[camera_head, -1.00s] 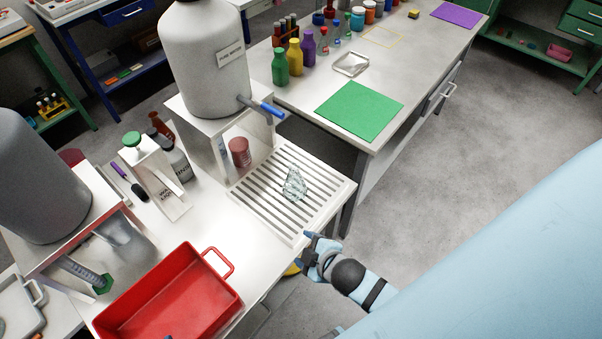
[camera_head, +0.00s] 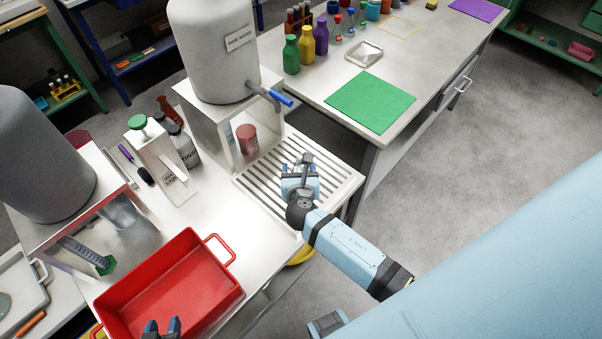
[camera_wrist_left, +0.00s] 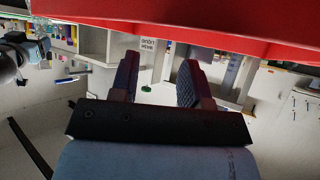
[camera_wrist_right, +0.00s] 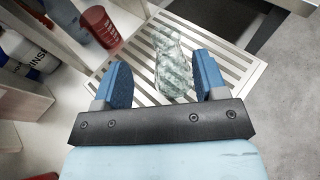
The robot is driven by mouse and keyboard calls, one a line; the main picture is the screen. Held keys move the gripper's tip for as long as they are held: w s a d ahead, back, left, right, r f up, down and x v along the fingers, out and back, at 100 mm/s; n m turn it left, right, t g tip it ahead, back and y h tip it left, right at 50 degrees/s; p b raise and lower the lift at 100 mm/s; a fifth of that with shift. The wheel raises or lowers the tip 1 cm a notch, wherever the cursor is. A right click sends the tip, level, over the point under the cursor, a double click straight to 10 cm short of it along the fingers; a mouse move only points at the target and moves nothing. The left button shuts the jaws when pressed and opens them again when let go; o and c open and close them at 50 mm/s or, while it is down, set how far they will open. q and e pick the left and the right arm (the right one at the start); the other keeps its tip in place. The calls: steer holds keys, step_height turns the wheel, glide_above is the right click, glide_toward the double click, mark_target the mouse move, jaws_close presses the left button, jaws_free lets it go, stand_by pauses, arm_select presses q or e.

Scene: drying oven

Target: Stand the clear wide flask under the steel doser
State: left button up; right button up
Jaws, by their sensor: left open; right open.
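The clear wide flask (camera_wrist_right: 173,68) is on a white slatted rack (camera_head: 330,197). It shows between my right gripper's fingers in the right wrist view. In the head view my right gripper (camera_head: 299,165) covers most of it. The right gripper is open, with gaps to the flask. My left gripper (camera_head: 162,328) is open and empty at the red tray's front edge.
A red tray (camera_head: 215,300) lies in front. A pure water tank (camera_head: 212,50) with a blue tap stands behind the rack, with a red-brown container (camera_head: 247,139) in its stand. Bottles (camera_head: 185,150) stand beside the green-knobbed stand. A green mat (camera_head: 371,102) lies on the far table.

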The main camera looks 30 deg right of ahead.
mark_target(301, 153)
steer(key=x, duration=0.3)
steer(key=shift+w, duration=0.1)
steer(key=shift+s+d+x, duration=0.1)
steer(key=shift+d+x, duration=0.1)
steer(key=shift+x, duration=1.2)
steer(key=shift+s+d+x, duration=0.1)
steer(key=shift+d+x, duration=0.05)
steer(key=shift+x, duration=1.2)
jaws_close()
